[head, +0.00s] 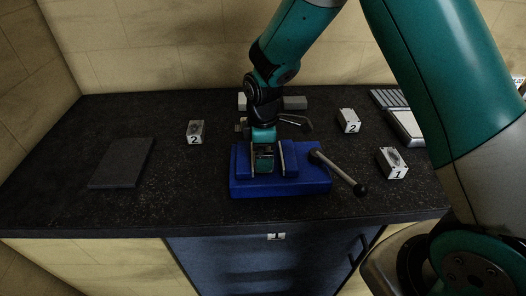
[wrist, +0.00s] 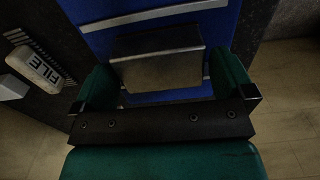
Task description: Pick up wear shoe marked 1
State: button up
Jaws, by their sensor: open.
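A small pale block marked 1 (head: 393,163), with a dark top, sits on the dark worktop to the right of the blue fixture (head: 308,184). My gripper (head: 264,165) points down over the middle of the blue fixture, well left of that block. In the wrist view my gripper (wrist: 165,88) is open, its green fingers on either side of a dark grey block (wrist: 158,50) on the blue fixture. I cannot tell whether they touch it. The block marked 1 is not recognisable in the wrist view.
Similar blocks marked 2 stand at left (head: 196,132) and right (head: 348,121). A black-knobbed lever (head: 340,174) sticks out right from the fixture. A dark flat pad (head: 122,163) lies left. A white FILE label (wrist: 36,67) shows in the wrist view. A 1 tag (head: 276,237) is on the front.

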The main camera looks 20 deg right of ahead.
jog(key=shift+f, duration=0.55)
jog(key=c, duration=1.4)
jog(key=shift+r, duration=0.1)
jog(key=shift+c, duration=1.1)
jog(key=shift+w, duration=0.1)
